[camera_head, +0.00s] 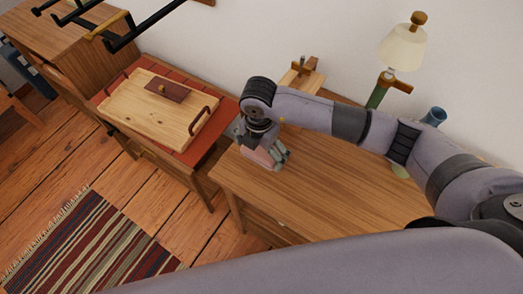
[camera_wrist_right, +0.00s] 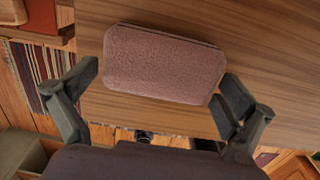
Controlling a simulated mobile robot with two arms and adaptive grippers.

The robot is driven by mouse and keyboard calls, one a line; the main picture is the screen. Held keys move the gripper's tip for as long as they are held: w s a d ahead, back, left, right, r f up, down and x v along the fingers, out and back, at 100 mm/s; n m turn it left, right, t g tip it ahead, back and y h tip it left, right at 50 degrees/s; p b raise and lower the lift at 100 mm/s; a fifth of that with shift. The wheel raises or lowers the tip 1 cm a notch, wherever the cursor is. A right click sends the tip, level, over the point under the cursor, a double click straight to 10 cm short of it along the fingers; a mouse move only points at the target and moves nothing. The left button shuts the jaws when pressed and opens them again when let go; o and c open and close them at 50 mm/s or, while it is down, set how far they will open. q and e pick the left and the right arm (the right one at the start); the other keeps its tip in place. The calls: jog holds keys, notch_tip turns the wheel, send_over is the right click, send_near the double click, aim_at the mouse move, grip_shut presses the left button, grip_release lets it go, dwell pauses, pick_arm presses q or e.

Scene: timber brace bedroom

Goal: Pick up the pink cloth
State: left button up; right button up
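The pink cloth (camera_wrist_right: 164,64) is a flat, folded pad with rounded corners on the wooden tabletop. In the head view, only part of the pink cloth (camera_head: 257,157) shows beneath my right gripper (camera_head: 268,150), near the left end of the table. In the right wrist view, my right gripper (camera_wrist_right: 158,88) is open, with one finger on each side of the cloth. The cloth lies in the gap between the fingers and a little beyond them; I cannot tell whether they touch it. My left gripper is not in view.
The wooden table (camera_head: 310,205) is mostly clear. A lamp (camera_head: 401,50), a blue vase (camera_head: 434,116) and a small wooden stand (camera_head: 302,74) are along its wall side. A red-topped cabinet (camera_head: 222,118) carries a wooden tray (camera_head: 150,108). A striped rug (camera_head: 85,250) lies on the floor.

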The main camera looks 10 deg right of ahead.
aim_at(260, 152)
jog(key=c, duration=0.9)
notch_tip(260, 152, up, 20)
jog(key=shift+b, duration=0.3)
